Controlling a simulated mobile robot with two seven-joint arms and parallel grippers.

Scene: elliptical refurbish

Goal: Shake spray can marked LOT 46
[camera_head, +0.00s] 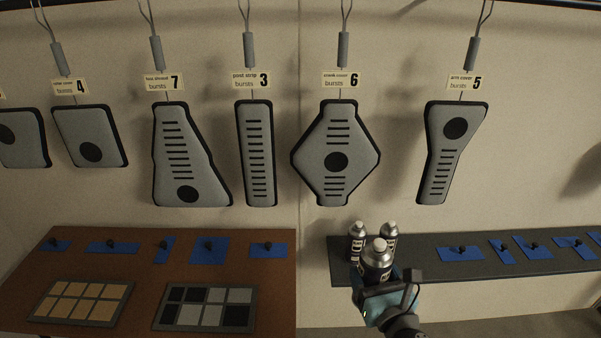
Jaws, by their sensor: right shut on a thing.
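Three spray cans with pale caps show at the left end of the dark shelf. The nearest spray can (377,261) is in my right gripper (378,284), which is shut on it and holds it upright in front of the shelf. A second spray can (356,241) stands behind it to the left, and a third spray can (390,235) stands behind it to the right. The lot marks on the cans are too small to read. My left gripper does not show.
Grey panels hang on cords above, including one tagged 6 (335,180) and one tagged 5 (436,165). The dark shelf (420,270) carries blue pads with dark knobs. A brown table (130,265) at left holds a tan swatch board (81,301) and a grey one (205,306).

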